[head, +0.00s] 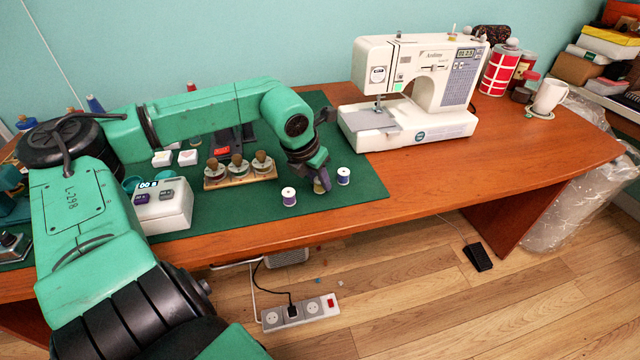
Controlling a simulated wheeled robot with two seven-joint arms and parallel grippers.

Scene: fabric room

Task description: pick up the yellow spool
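My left gripper (322,181) reaches down over the front part of the green mat, fingers pointing at the mat. A small dull-yellow thing (319,187), likely the yellow spool, shows at its fingertips. It is mostly hidden by the dark fingers, and I cannot tell whether they are closed on it. A purple-and-white spool (289,197) stands upright just left of the gripper. My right gripper is not in view.
A white sewing machine (420,88) stands right of the green mat (361,189). A wooden rack (240,176) with several round-topped items is left of the gripper, and a white box (164,207) is further left. A white mug (549,96) is far right. The wooden table's right front is clear.

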